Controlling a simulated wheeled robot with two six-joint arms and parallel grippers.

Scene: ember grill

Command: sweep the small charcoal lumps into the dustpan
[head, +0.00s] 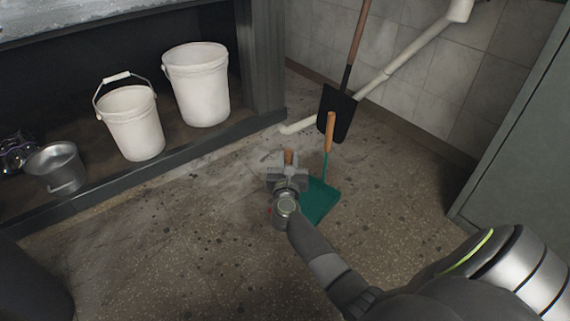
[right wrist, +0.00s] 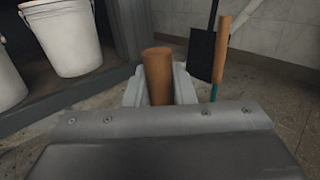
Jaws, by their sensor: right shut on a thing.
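A green dustpan (head: 318,203) lies on the speckled floor, its wooden-topped handle (head: 330,132) standing upright. That handle also shows in the right wrist view (right wrist: 222,50). My right gripper (head: 288,172) is just left of the dustpan, shut on an upright wooden handle (right wrist: 158,72). What is at the lower end of this handle is hidden by my gripper. Small dark specks (head: 222,207) are scattered on the floor; I cannot tell which are charcoal lumps and which are stains. My left gripper is not in view.
Two white buckets (head: 133,125) (head: 198,88) and a metal pail (head: 60,168) stand on the low shelf at left. A shovel (head: 338,112) leans near the back wall by a white pipe (head: 415,52). A grey cabinet (head: 515,135) stands at right. The floor at front left is open.

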